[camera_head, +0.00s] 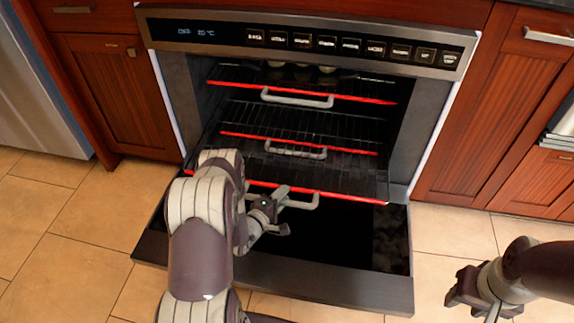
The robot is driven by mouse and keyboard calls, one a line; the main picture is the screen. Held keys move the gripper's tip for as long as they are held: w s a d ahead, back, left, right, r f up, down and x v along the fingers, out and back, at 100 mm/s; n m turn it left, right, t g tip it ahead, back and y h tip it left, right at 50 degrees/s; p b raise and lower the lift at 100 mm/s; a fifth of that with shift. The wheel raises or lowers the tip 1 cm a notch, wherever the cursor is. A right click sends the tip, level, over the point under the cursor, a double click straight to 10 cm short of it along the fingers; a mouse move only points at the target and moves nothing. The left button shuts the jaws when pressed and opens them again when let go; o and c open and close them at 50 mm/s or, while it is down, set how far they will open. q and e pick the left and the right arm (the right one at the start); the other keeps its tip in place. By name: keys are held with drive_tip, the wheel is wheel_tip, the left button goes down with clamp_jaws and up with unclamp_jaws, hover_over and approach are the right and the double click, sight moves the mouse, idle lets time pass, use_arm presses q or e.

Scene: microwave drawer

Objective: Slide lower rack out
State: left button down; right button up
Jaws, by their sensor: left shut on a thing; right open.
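The oven is open, with its drop-down door (335,282) lowered toward me. The lower rack (345,180) has a red front edge and a grey handle (308,201). Its front sits further out than the fronts of the racks above it. My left gripper (283,209) is at the left part of that handle and is shut on it; my own arm hides part of the rack's left side. My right gripper (468,290) is open and empty, above the floor at the lower right, away from the oven.
A middle rack (300,138) and an upper rack (300,95), each with a grey handle and red edge, sit above the lower rack. Wooden cabinets (497,105) stand on both sides. The tiled floor (450,232) right of the door is clear.

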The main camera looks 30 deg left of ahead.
use_arm(q)
drive_tip(key=s+d+p, duration=0.2)
drive_tip(key=s, duration=0.5)
drive_tip(key=shift+s+f, duration=0.25)
drive_tip(key=shift+f, duration=0.1)
drive_tip(key=c, duration=1.1)
unclamp_jaws()
drive_tip(key=shift+c, duration=0.2)
drive_tip(key=shift+o, duration=0.6)
drive_tip(key=shift+w, duration=0.15)
drive_tip(key=shift+a+r, duration=0.1)
drive_tip(key=shift+r, duration=0.05)
drive_tip(key=p+v, duration=0.4)
drive_tip(key=v, duration=0.8)
drive_tip(key=shift+s, duration=0.3)
